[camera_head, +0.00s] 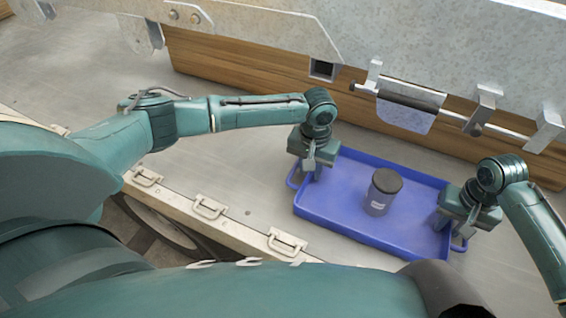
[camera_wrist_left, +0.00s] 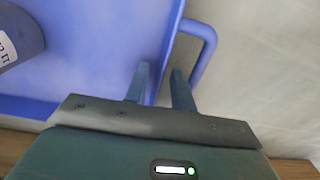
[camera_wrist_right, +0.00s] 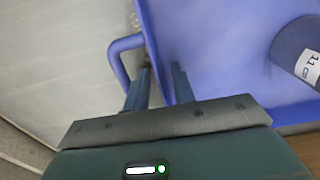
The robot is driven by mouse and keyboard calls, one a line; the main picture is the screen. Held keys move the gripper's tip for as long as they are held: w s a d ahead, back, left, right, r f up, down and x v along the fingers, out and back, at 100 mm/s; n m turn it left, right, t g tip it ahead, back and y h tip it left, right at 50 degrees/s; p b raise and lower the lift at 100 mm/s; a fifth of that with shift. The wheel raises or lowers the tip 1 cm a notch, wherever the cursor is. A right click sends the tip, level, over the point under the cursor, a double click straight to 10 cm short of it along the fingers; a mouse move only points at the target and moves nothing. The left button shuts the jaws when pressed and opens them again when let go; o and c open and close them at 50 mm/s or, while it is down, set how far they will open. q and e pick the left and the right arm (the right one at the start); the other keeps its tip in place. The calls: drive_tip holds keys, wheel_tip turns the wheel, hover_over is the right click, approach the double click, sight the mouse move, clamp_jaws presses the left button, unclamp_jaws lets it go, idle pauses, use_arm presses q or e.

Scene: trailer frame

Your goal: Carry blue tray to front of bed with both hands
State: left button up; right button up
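The blue tray (camera_head: 327,217) is level, with a dark-lidded container (camera_head: 378,197) upright inside it. My left gripper (camera_head: 312,172) is at the tray's left end, and my right gripper (camera_head: 456,226) is at its right end. In the left wrist view, the fingers (camera_wrist_left: 160,80) stand either side of the tray's end wall, beside the loop handle (camera_wrist_left: 209,42). In the right wrist view, the fingers (camera_wrist_right: 160,80) straddle the opposite wall by its handle (camera_wrist_right: 117,55). Both finger gaps are narrow, with the wall between them. Whether the tray touches the floor is unclear.
A metal panel (camera_head: 270,35) with wooden boards (camera_head: 215,62) and a latch rod (camera_head: 412,98) stands close behind the tray. A side rail with metal handles (camera_head: 209,208) runs along the near edge. Grey floor (camera_head: 225,165) to the left is clear.

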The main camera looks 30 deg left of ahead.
drive_tip(key=shift+r, duration=0.1)
use_arm(q)
wheel_tip(320, 180, up, 12)
use_arm(e)
wheel_tip(320, 180, up, 12)
idle(0.6)
use_arm(q)
drive_tip(key=shift+f, duration=0.1)
use_arm(e)
drive_tip(key=shift+s, duration=0.1)
